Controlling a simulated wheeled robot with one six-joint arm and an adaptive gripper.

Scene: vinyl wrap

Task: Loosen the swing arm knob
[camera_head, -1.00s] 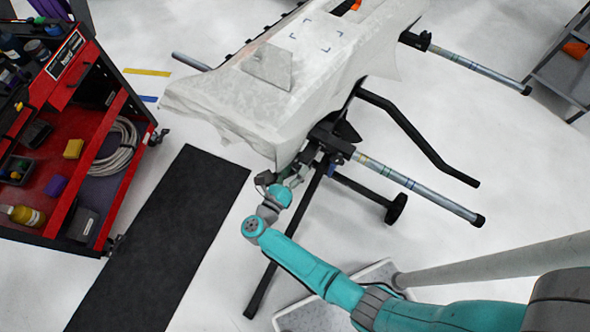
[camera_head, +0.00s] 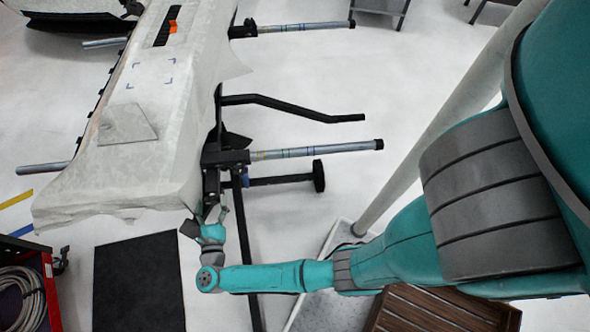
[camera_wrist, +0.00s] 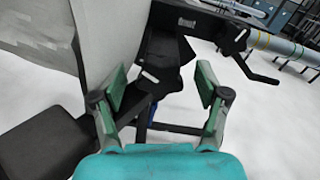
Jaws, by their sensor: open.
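My gripper (camera_wrist: 162,82) is open and empty, its two green-padded fingers apart. In the head view my gripper (camera_head: 220,212) is small, beside the near corner of the cloth-covered table. The table's black bracket (camera_wrist: 165,58) stands in front of and between my fingers in the wrist view. It also shows in the head view (camera_head: 226,158), with a grey tube running right from it. I cannot make out the swing arm knob for certain. A small blue part (camera_wrist: 152,110) shows low between my fingers, apart from them. A round black end piece (camera_head: 319,176) ends a low bar.
A black mat (camera_head: 140,285), a red tool cart (camera_head: 40,262) and a wooden slatted crate (camera_head: 440,310) are nearby.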

